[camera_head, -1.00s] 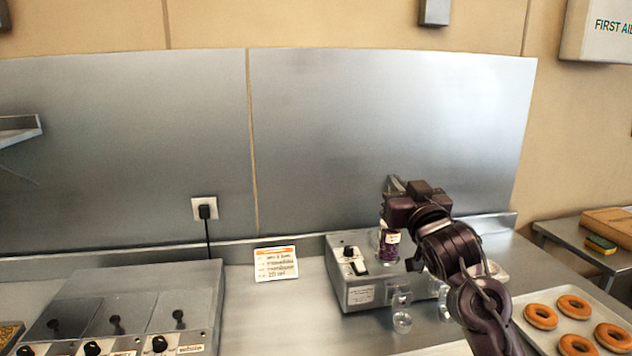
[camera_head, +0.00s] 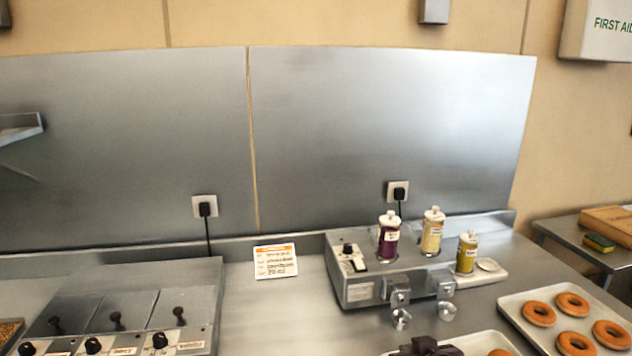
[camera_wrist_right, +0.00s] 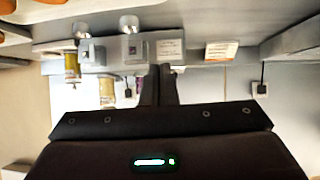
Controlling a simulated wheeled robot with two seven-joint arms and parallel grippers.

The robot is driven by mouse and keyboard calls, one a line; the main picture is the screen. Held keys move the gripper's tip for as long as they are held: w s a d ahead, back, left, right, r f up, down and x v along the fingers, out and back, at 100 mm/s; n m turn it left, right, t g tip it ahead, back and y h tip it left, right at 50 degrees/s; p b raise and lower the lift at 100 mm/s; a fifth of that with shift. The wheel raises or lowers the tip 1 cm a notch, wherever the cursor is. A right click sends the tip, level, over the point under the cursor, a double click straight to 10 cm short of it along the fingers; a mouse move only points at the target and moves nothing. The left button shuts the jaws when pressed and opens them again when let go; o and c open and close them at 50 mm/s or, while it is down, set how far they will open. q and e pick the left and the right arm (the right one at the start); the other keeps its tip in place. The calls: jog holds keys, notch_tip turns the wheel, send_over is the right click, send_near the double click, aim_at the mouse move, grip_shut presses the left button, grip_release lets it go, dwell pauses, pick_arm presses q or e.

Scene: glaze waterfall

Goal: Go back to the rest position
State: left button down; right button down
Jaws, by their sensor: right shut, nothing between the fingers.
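My right gripper (camera_head: 426,345) shows as a dark shape at the bottom edge of the head view, low in front of the metal dispenser (camera_head: 350,292). In the right wrist view its two dark fingers (camera_wrist_right: 158,84) are together with nothing between them. The dispenser holds a purple bottle (camera_head: 388,240) and a cream bottle (camera_head: 432,236). A yellow bottle (camera_head: 467,253) stands at its right end. The right gripper is apart from all of them. My left gripper is in neither view.
A tray of glazed donuts (camera_head: 520,312) lies at right, with another tray (camera_head: 485,343) partly cut off by the bottom edge. A lidded unit with knobs (camera_head: 120,310) stands at left. A small card (camera_head: 275,262) leans against the back ledge. Bare counter lies between unit and dispenser.

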jog(key=s+d+f+g, duration=0.1)
jog(key=s+f+g, duration=0.4)
jog(key=s, duration=0.7)
jog(key=s+d+f+g, duration=0.1)
jog(key=s+f+g, duration=0.2)
jog(key=s+f, duration=0.55)
jog(key=s+f+g+b, duration=0.1)
jog(key=s+f+b, duration=0.15)
jog(key=f, duration=1.35)
jog(key=s+f+b, duration=0.1)
jog(key=f+b, duration=0.2)
jog(key=f, duration=1.3)
jog(key=s+d+f+b, duration=0.2)
jog(key=s+f, duration=0.8)
jog(key=f, duration=0.2)
jog(key=s+d+f+g+h+b, duration=0.1)
jog(key=s+f+b, duration=0.1)
jog(key=s+f, duration=0.7)
notch_tip(320, 180, down, 3)
jog(key=shift+s+d+r+n, duration=0.15)
jog(key=shift+s+d+n, duration=0.2)
jog(key=shift+s+n, duration=0.05)
